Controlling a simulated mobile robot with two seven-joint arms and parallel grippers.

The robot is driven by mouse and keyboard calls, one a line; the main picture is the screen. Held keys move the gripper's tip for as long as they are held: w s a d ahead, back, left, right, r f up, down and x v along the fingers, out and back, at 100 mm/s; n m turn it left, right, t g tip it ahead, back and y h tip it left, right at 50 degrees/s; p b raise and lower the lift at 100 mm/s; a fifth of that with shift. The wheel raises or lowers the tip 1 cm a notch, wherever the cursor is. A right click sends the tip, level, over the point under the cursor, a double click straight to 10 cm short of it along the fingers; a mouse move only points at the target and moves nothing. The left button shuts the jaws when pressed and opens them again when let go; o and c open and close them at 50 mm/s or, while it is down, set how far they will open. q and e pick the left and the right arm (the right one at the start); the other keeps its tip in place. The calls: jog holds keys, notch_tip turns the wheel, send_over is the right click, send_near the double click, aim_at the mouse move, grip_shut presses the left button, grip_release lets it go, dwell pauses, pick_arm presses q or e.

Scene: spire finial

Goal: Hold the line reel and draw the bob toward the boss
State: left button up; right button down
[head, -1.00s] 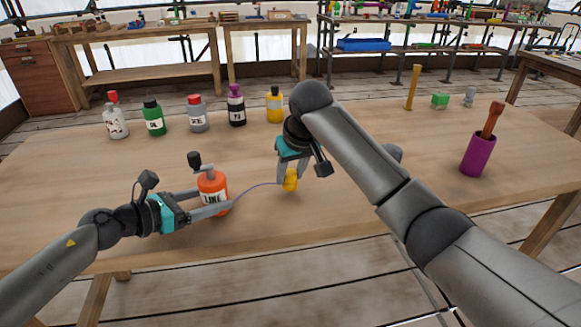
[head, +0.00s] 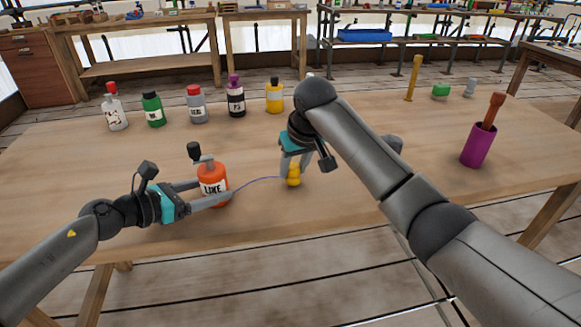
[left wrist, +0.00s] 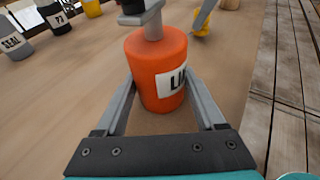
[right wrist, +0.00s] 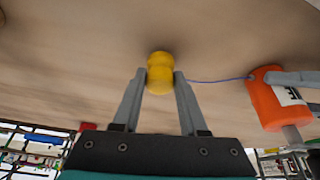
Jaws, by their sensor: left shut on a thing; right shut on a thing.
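The line reel is an orange bottle-shaped body (head: 213,187) with a white label and a dark crank on top, upright on the table. My left gripper (head: 211,193) is shut on it, one finger on each side, as the left wrist view also shows (left wrist: 158,62). The bob is a small yellow grooved piece (head: 293,177), right of the reel. My right gripper (right wrist: 160,80) is shut on the bob from above, close to the table top. A thin purple line (head: 256,181) runs from the reel to the bob. I cannot make out the boss.
A purple cup (head: 477,146) holding a brown-handled tool, a yellow post (head: 412,78) and a green block (head: 440,91) stand at right. The table front is clear.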

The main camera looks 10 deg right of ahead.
jog(key=shift+s+d, duration=0.2)
jog(key=shift+d, duration=2.95)
jog(key=shift+s+d, duration=0.15)
jog(key=shift+d, duration=3)
jog(key=shift+a, duration=0.25)
jog(key=shift+a+f, duration=0.1)
jog(key=shift+a, duration=0.25)
jog(key=shift+f, duration=0.4)
jog(key=shift+c, duration=1.8)
grip_release()
jog(key=shift+r, duration=0.1)
